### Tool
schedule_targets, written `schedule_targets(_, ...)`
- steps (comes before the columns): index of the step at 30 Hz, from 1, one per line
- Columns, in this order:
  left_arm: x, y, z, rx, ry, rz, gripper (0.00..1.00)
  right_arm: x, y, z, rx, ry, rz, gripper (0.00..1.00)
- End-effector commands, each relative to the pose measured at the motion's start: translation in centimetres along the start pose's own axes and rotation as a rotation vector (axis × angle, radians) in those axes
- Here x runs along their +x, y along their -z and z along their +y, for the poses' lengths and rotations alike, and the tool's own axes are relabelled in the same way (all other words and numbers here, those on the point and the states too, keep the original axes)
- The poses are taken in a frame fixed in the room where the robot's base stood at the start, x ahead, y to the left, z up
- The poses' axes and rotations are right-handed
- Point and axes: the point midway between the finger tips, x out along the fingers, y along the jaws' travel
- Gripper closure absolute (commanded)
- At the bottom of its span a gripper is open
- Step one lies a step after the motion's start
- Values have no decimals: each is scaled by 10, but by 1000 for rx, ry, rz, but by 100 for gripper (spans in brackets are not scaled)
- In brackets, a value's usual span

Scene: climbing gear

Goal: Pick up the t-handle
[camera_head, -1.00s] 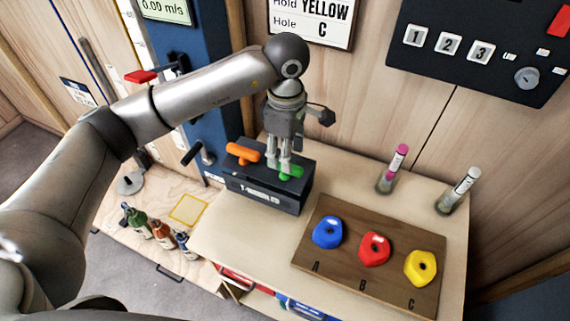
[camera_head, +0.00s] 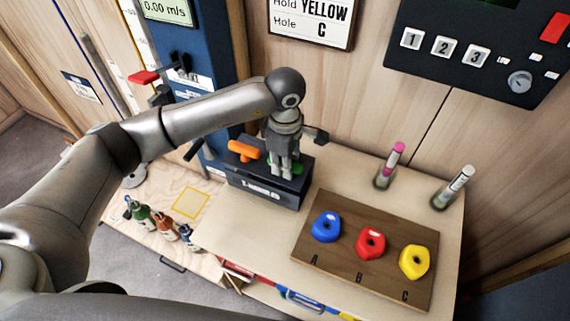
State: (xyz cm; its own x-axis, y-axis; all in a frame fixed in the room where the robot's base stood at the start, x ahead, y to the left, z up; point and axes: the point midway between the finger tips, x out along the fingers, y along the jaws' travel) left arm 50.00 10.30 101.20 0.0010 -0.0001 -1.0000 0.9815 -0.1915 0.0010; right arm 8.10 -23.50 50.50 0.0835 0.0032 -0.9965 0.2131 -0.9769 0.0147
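A dark box (camera_head: 262,193) with a lettered front stands on the light wooden bench top. An orange t-handle (camera_head: 243,151) sits in its left part. A green t-handle (camera_head: 298,169) sits in its right part, mostly hidden behind my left gripper (camera_head: 283,172). That gripper points down with its fingertips at the green t-handle, and bits of green show on both sides of the fingers. I cannot tell whether the fingers are closed on it. My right gripper is not in view.
Right of the box, a wooden board (camera_head: 340,264) holds blue (camera_head: 326,227), red (camera_head: 370,243) and yellow (camera_head: 415,262) holds. Two capped tubes (camera_head: 387,168) stand behind it. Several small bottles (camera_head: 164,226) stand on the lower surface at left. Bare bench lies in front of the box.

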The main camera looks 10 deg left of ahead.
Motion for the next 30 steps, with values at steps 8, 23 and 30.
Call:
schedule_targets(8, 0, 0, 0, 0, 0, 0, 100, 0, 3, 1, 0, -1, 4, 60)
schedule_targets(23, -31, 0, 2, 1, -6, 0, 100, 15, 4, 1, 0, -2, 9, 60)
schedule_targets(30, -81, 0, 1, 2, -7, 0, 100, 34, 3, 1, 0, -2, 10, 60)
